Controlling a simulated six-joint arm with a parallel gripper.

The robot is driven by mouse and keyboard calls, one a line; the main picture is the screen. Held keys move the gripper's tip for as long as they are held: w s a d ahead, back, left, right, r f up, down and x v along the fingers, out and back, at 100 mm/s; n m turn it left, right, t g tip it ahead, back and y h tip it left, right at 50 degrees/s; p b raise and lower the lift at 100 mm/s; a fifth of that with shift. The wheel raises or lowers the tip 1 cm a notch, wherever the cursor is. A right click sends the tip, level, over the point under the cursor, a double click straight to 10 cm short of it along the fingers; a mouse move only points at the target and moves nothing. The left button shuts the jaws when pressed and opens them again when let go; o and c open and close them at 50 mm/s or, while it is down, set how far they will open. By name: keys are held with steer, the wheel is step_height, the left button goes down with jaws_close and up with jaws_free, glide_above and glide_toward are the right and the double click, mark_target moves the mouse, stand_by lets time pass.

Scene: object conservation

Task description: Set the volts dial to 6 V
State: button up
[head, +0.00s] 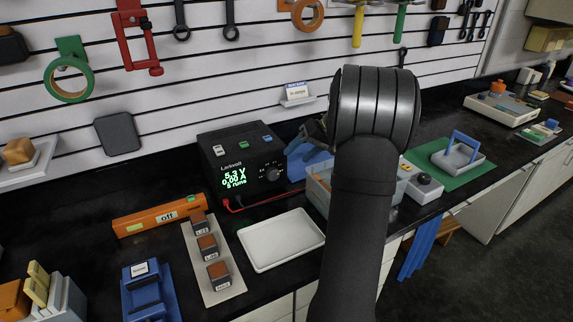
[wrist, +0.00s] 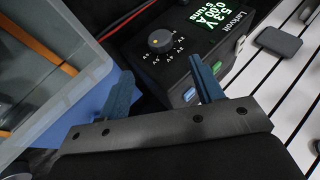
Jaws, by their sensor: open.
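In the wrist view the dial (wrist: 160,41) has a yellow mark and a ring of small printed numbers. My gripper (wrist: 164,82) is open, with its two blue fingers apart and nothing between them. The dial lies ahead of the fingertips, not touched. In the head view my arm hides most of the gripper.
A clear bin (wrist: 50,60) stands close beside my gripper. A red lead (head: 262,200) runs from the supply's front across the bench. A white tray (head: 281,241) lies in front. An orange level (head: 160,216) and a strip with several blocks (head: 225,292) lie left.

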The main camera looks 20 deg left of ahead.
mark_target(275, 177)
steer(key=v, duration=0.6)
steer(key=shift+d+r, duration=0.2)
steer(key=shift+d, duration=0.05)
steer(key=s+a+f+m+t+y, duration=0.3)
steer(key=s+f+m+y, duration=0.5)
steer(key=s+m, duration=0.3)
steer(key=s+d+f+m+t, duration=0.1)
steer(key=f+m+t, duration=0.1)
steer(key=m+t, duration=0.1)
steer(key=s+d+f+m+t+h, duration=0.1)
steer(key=f+m+t, duration=0.1)
steer(key=m+t, duration=0.2)
steer(key=s+d+f+m+t+h, duration=0.1)
steer(key=s+f+m+t, duration=0.1)
steer(key=m+t, duration=0.1)
steer(key=shift+s+d+m, duration=0.1)
steer(key=shift+d+m, duration=0.1)
steer(key=shift+m, duration=0.6)
steer(key=shift+s+d+f+m+t+h, duration=0.15)
steer(key=shift+d+f+m+t+h, duration=0.2)
steer(key=shift+m+t+h, duration=0.2)
steer(key=x, duration=1.7)
steer(key=shift+w+a, duration=0.1)
steer(key=shift+w, duration=0.15)
